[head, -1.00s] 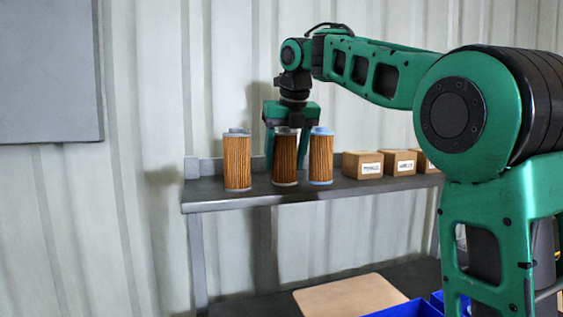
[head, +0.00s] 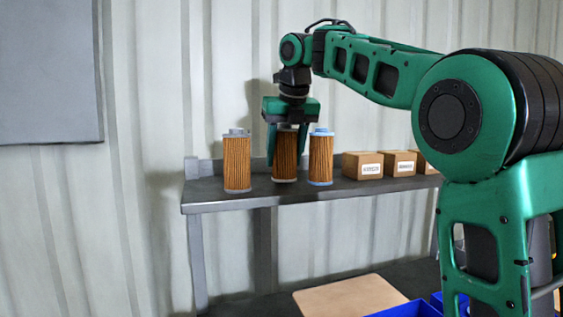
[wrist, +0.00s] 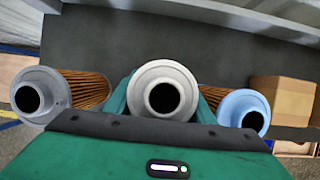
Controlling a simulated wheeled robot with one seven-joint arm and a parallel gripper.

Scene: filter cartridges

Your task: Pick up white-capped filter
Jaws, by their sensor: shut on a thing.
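The white-capped filter (head: 284,168) is the middle of three pleated orange-brown filters. Its pale ring-shaped cap (wrist: 163,72) faces up in the middle of the wrist view. My gripper (head: 286,152) points down from above and is shut around it, with fingers on either side. The filter is upright and looks slightly raised off the shelf, though the gap is hard to see. The grey-capped filter (head: 237,163) stands to its left, and in the wrist view (wrist: 40,95). The blue-capped filter (head: 320,160) stands close to its right, and in the wrist view (wrist: 243,110).
The grey metal shelf (head: 225,205) carries the filters. Small labelled cardboard boxes (head: 363,165) stand to the right of them. Blue bins (head: 408,310) and a tan board (head: 350,296) lie lower down. The wall is close behind; the space above the filters is free.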

